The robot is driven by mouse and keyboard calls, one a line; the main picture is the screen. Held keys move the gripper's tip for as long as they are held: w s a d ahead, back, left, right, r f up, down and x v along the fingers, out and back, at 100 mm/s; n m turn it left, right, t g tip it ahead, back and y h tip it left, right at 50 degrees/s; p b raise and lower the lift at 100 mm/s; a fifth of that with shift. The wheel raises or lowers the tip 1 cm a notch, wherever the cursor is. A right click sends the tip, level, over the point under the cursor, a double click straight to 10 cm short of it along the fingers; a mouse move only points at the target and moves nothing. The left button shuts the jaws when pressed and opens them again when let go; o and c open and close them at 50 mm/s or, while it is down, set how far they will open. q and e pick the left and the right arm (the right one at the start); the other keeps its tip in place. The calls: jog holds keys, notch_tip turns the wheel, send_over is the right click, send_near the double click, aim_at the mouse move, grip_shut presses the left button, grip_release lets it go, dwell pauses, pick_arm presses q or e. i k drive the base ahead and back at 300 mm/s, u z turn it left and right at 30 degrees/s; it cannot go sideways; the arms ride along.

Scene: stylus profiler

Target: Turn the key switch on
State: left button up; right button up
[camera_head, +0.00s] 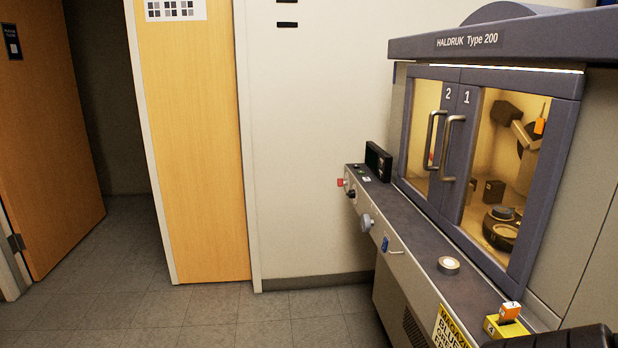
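The profiler cabinet (520,42), marked HALDRUK Type 200, stands on the right. Small controls sit on the front face of its ledge at the far end: a red button (341,183), a small black control (351,193) and a round grey knob (367,222). A blue part (385,243) and a thin metal lever are nearer. Which one is the key switch is too small to tell, and so is its position. Neither of my grippers is in view. A dark shape at the bottom right edge may be part of my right arm.
A small black screen (378,161) stands at the ledge's far end. The cabinet's two glass doors are shut. The floor (230,320) left of the cabinet is clear.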

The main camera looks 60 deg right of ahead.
aim_at(340, 180)
jog(key=i, duration=0.4)
jog(key=z, duration=2.1)
jog(key=i, duration=0.5)
